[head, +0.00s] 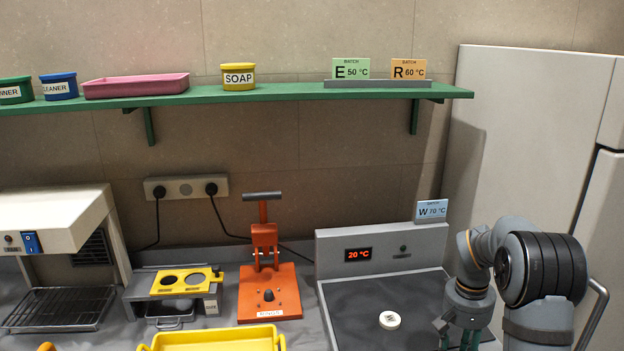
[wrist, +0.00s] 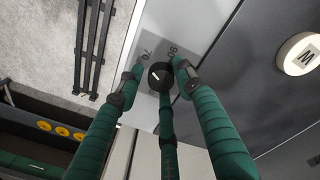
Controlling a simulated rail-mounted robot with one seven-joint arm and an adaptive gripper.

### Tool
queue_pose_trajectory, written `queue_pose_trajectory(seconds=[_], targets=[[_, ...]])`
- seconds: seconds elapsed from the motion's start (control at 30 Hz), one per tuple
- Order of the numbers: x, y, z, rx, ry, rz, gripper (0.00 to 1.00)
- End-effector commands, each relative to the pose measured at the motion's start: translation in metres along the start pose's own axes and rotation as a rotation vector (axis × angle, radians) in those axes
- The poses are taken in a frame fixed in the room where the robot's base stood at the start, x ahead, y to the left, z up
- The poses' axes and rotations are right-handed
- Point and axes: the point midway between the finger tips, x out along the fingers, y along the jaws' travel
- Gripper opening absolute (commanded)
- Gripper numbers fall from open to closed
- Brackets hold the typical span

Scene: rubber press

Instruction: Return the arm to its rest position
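My gripper (wrist: 160,75) has green-sleeved fingers and points down at the front right of the hot plate (head: 365,300); its tips are largely cut off in the head view. In the wrist view the fingertips stand apart around a black dial knob (wrist: 161,76) with a white mark, with a gap at the left finger. I cannot tell whether any finger touches the knob. The numbers 70 and 90 show beside it. A white lettered disc (head: 389,320) lies on the dark plate and also shows in the wrist view (wrist: 299,54). The red display (head: 358,255) reads 20 °C.
A tall pale cabinet (head: 525,130) stands close behind and right of my arm. An orange press (head: 268,290) and a yellow-topped holder (head: 187,281) stand left of the plate. A green shelf (head: 290,95) runs above. A blue W 70 °C card (head: 431,209) stands behind the plate.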

Motion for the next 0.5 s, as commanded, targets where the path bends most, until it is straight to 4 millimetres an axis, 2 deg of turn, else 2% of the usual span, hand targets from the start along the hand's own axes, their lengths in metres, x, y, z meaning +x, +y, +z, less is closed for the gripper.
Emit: queue_pose_trajectory(seconds=[0.5], targets=[[-0.0049,0.0032,0.001,-0.844,0.045,-0.001,0.36]])
